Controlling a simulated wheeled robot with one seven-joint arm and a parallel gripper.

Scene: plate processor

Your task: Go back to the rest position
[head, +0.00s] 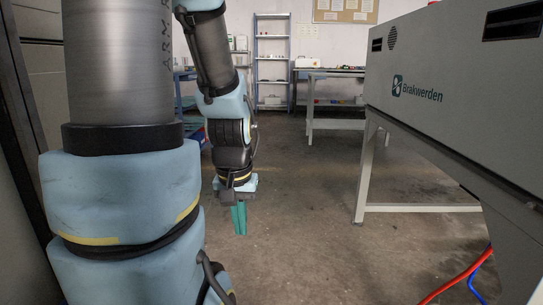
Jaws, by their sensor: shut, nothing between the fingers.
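My gripper (239,219) hangs at the end of my arm, left of the picture's middle, with its teal fingers pointing down. The fingers are together and hold nothing. It is over open floor, apart from any object. The plate processor, a large grey machine marked "Brakwerden" (447,80), stands on a light metal frame at the right. A wide gap lies between my gripper and the machine's frame.
Bare concrete floor (300,240) lies between my arm and the machine. Red and blue hoses (462,276) run at the lower right. A blue shelf rack (272,62) and a workbench (338,100) stand at the back. A dark upright edge is close at the left.

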